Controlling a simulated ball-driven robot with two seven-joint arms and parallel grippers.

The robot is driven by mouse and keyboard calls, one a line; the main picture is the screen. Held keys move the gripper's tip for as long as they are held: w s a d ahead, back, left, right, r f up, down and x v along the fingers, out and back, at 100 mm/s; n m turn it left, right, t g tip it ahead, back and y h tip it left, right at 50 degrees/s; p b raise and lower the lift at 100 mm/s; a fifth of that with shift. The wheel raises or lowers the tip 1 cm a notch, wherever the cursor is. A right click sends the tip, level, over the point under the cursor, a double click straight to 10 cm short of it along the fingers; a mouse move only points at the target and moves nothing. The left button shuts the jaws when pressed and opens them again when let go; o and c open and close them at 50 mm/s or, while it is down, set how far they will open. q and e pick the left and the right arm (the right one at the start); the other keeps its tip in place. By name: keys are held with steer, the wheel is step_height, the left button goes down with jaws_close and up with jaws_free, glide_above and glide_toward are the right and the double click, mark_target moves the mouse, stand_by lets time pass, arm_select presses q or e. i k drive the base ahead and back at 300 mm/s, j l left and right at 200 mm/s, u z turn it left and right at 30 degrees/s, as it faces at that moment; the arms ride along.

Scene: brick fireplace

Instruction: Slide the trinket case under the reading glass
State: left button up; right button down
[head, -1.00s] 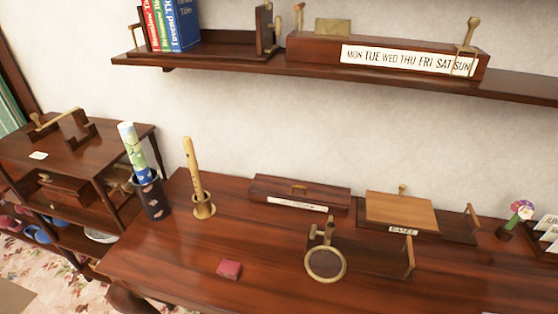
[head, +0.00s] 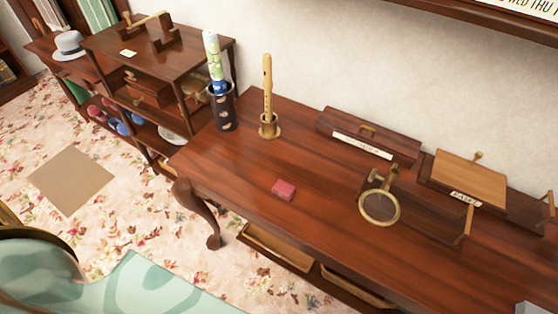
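The trinket case appears to be the small red box (head: 284,190) lying flat on the wooden table, left of the reading glass. The reading glass (head: 379,224) is a round brass-rimmed lens on a short stand, near the middle of the table. A stretch of bare tabletop separates the two, and the red box is not under the lens. Neither of my grippers shows in the head view.
An armchair (head: 130,285) stands at the front left.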

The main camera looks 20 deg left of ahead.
mark_target(285, 191)
steer(key=u, duration=0.7)
steer(key=z, duration=1.2)
steer(key=u, duration=1.2)
